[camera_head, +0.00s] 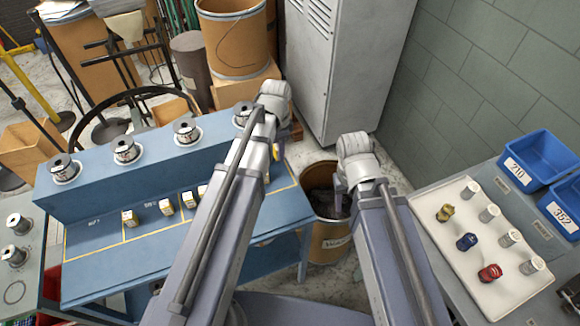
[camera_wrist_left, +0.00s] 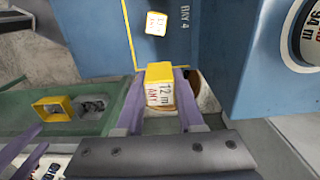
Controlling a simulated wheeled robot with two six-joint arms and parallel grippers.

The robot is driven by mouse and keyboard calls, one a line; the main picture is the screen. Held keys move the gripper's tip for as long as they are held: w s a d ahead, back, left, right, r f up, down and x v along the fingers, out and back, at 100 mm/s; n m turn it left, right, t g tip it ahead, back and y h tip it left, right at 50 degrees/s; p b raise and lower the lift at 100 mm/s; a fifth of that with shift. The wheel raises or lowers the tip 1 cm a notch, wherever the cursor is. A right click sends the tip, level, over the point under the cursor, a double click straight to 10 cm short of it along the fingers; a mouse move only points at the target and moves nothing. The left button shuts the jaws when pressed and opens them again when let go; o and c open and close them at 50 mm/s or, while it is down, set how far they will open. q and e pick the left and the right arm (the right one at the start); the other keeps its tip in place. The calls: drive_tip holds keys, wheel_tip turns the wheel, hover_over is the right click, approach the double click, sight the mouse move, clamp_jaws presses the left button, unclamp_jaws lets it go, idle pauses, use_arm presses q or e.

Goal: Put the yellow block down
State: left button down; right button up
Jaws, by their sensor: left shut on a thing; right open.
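In the left wrist view, a yellow block (camera_wrist_left: 161,74) with a white "12 m" label sits between the two purple fingers of my left gripper (camera_wrist_left: 160,98). The gripper is shut on it, near the edge of the blue bench (camera_wrist_left: 95,30). In the head view my left arm hides most of that gripper; a small yellow patch (camera_head: 277,153) shows beside its wrist, off the bench's right end. My right gripper (camera_head: 341,187) is open above the brown drum (camera_head: 330,245), its fingers partly hidden by the arm.
Several small yellow-and-white blocks (camera_head: 166,208) stand in marked bays on the bench (camera_head: 150,255). Spools (camera_head: 125,150) sit on its raised back ledge. At right, a table holds a white tray (camera_head: 500,288) of spools and blue bins (camera_head: 540,160). A grey cabinet (camera_head: 340,60) stands behind.

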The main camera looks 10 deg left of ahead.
sight(280, 175)
use_arm(q)
drive_tip(key=shift+f+b, duration=4.95)
drive_tip(key=shift+b, duration=0.05)
drive_tip(key=shift+f, duration=0.25)
drive_tip(key=c, duration=0.5)
unclamp_jaws()
drive_tip(key=shift+r, duration=0.1)
drive_tip(key=shift+r, duration=0.15)
wheel_tip(280, 175, up, 12)
drive_tip(key=p, duration=1.2)
drive_tip(key=s+d+n, duration=0.2)
drive_tip(key=s+d, duration=0.1)
drive_tip(key=s, duration=0.1)
drive_tip(key=s+d+n, duration=0.3)
drive_tip(key=s+d, duration=0.1)
drive_tip(key=s, duration=0.1)
drive_tip(key=s+d+n+y, duration=0.1)
drive_tip(key=s+d+n, duration=0.1)
drive_tip(key=s, duration=0.3)
drive_tip(key=shift+s+d, duration=0.2)
drive_tip(key=shift+d, duration=0.55)
